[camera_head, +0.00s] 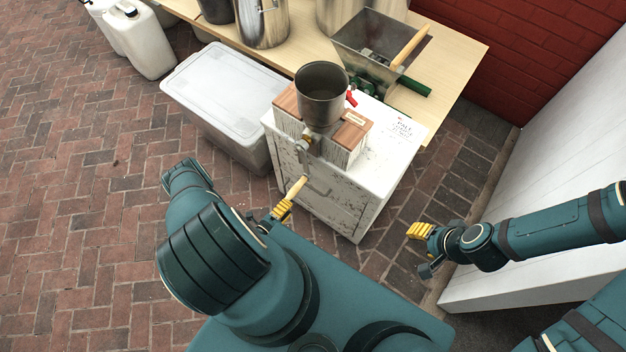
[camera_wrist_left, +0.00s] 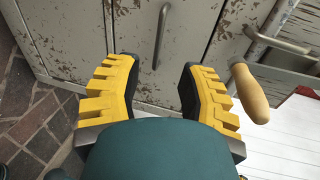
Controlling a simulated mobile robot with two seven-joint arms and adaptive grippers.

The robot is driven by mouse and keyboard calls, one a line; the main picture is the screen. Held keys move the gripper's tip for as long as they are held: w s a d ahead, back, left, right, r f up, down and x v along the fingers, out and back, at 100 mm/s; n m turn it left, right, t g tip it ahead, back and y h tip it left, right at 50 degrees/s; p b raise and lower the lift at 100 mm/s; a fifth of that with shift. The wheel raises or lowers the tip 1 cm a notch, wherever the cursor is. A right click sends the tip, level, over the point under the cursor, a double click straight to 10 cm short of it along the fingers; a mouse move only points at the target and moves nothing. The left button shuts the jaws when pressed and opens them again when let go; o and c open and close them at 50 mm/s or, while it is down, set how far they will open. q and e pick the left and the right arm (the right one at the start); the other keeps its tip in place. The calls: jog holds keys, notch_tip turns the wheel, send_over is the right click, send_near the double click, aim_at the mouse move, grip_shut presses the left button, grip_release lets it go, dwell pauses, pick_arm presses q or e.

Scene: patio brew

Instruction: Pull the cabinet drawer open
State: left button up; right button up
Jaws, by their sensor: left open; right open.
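The white cabinet (camera_head: 372,189) with chipped paint stands in front of the table in the head view. A grey bar handle (camera_wrist_left: 161,36) on its front panel (camera_wrist_left: 190,28) shows in the left wrist view. My left gripper (camera_head: 282,211) is close to this front in the head view. In the left wrist view my left gripper (camera_wrist_left: 155,95) is open, with the bar handle ahead between its fingers and no visible grip on it. The panel seams look closed. My right gripper (camera_head: 418,242) is open and empty, right of the cabinet and apart from it.
A metal hopper (camera_head: 321,95) stands on the cabinet. A wooden handle (camera_head: 297,187) hangs before the front; it also shows beside my left fingers (camera_wrist_left: 248,94). A lidded plastic bin (camera_head: 215,92) is left of the cabinet. A white wall (camera_head: 570,130) rises at right.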

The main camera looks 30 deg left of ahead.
aim_at(308, 185)
pick_arm(q)
jog(key=b+x, duration=0.3)
jog(key=x, duration=1)
grip_shut()
